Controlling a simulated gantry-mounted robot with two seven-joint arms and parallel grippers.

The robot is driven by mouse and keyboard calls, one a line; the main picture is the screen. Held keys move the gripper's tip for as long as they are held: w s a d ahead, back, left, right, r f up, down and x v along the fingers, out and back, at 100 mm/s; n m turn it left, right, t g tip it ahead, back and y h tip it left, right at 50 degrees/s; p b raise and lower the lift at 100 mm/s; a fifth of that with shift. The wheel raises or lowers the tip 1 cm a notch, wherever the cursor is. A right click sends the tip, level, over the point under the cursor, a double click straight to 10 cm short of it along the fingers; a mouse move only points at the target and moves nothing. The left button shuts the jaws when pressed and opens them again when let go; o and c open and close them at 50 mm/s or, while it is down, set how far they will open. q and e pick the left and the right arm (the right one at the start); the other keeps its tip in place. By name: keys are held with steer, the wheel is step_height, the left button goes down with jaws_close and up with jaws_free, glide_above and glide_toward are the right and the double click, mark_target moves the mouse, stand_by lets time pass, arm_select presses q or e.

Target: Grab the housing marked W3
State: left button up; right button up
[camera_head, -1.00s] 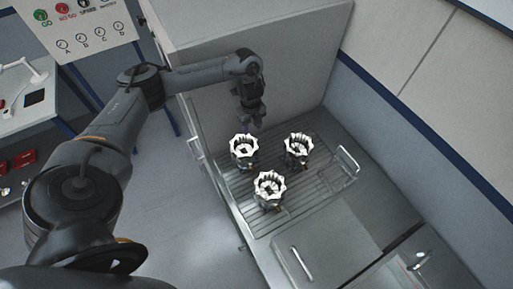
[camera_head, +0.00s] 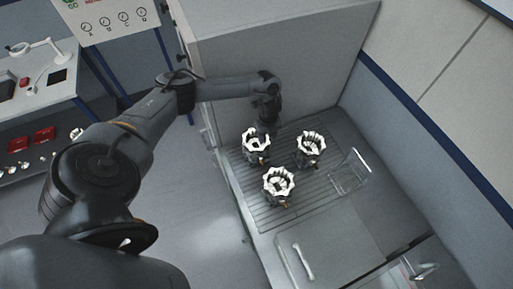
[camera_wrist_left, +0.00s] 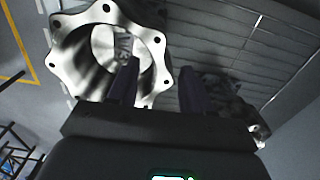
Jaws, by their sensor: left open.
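Three silvery, scalloped-rim housings stand upright on a slatted rack: one at the back left (camera_head: 256,146), one at the right (camera_head: 311,147) and one in front (camera_head: 279,184). My left gripper (camera_head: 266,127) is open and empty, close behind the back left housing. In the left wrist view, a housing (camera_wrist_left: 84,52) shows its flanged rim and a mark inside its bore that looks like W3. My left gripper's fingers (camera_wrist_left: 160,88) show there too, one overlapping the bore, the other outside the rim. Contact cannot be told. The other housings' marks are unreadable.
The slatted rack (camera_head: 240,180) lies inside an open grey enclosure, with a tall wall (camera_head: 290,60) behind it. A clear handled container (camera_head: 349,173) sits right of the housings. A panel with a handle (camera_head: 303,262) lies in front. A side bench (camera_head: 40,95) stands far left.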

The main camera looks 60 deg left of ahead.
arm_select(q)
steer(key=shift+f, duration=0.7)
steer(key=shift+a, duration=0.1)
steer(key=shift+c, duration=0.2)
jaws_close()
steer(key=shift+r, duration=0.1)
stand_by(0.6)
